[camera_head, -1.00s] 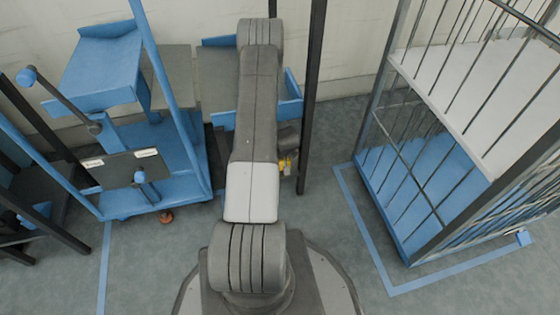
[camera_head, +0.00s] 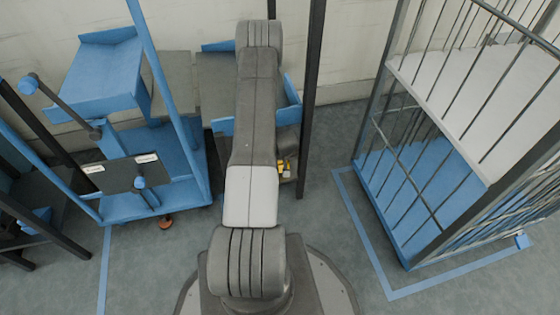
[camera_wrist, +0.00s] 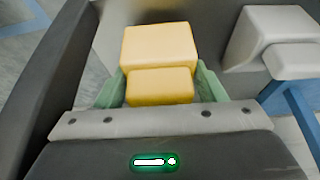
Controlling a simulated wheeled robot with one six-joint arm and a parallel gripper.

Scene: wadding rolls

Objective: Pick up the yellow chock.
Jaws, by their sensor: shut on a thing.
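The yellow chock (camera_wrist: 160,48) is a stepped block with a taller back part and a lower front part. In the wrist view it sits between the green fingers of my gripper (camera_wrist: 158,88), which is shut on it. In the head view only a small yellow piece of the chock (camera_head: 281,168) shows beside my arm, low by the dark post. My gripper is mostly hidden behind my arm there. I cannot tell whether the chock touches the surface below it.
A grey-white stepped block (camera_wrist: 270,42) lies to the right in the wrist view. A blue machine frame (camera_head: 160,190) stands left of my arm and a dark post (camera_head: 311,90) right of it. A barred cage trolley (camera_head: 430,215) stands at the right. Floor between post and cage is clear.

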